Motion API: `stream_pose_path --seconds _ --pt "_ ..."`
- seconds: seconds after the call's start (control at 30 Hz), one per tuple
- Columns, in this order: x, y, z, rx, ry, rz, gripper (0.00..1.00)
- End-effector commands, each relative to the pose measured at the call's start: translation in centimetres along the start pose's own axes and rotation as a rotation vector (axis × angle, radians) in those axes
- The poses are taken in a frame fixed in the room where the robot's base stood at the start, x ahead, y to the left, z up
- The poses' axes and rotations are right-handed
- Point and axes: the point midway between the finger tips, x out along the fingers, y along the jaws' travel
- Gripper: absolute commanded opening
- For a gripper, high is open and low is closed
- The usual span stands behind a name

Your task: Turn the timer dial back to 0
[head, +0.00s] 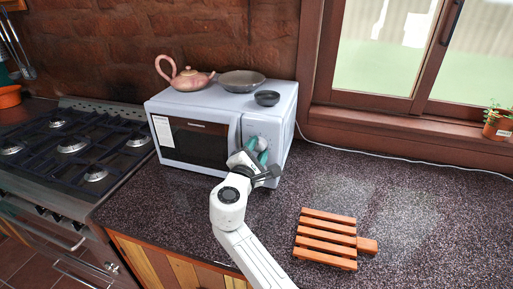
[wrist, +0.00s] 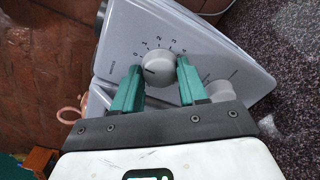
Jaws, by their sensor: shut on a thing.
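The timer dial (wrist: 158,68) is a round silver knob on the microwave's control panel, with numbers and tick marks printed around it. Its pointer position is too small to read surely. My gripper (wrist: 157,80) has green fingers, one on each side of the dial, shut on it. In the head view my gripper (head: 257,150) reaches the right side of the microwave's (head: 222,101) front and hides the dial. A second silver knob (wrist: 220,90) sits on the panel beside the right finger in the wrist view.
A teapot (head: 188,80), a grey plate (head: 242,80) and a small dark bowl (head: 267,98) stand on the microwave. A gas stove (head: 72,147) is to the left. An orange slatted trivet (head: 328,238) lies on the counter (head: 420,215), which is otherwise mostly clear at right.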

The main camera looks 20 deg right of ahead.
Motion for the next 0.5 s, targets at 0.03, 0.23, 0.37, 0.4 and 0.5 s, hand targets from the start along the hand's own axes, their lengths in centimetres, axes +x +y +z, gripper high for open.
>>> stream_pose_path --seconds 0.03,0.23,0.37,0.4,0.5 --pt "-0.03 0.02 0.0 -0.009 0.0 0.0 0.12" --pt "-0.02 -0.02 0.0 -0.017 -0.001 0.0 0.12" --pt "0.0 -0.03 0.01 -0.017 -0.001 0.0 0.12" --pt "0.0 -0.03 0.02 -0.016 -0.002 0.0 0.12" --pt "0.01 -0.03 0.04 -0.016 -0.002 -0.001 0.45"
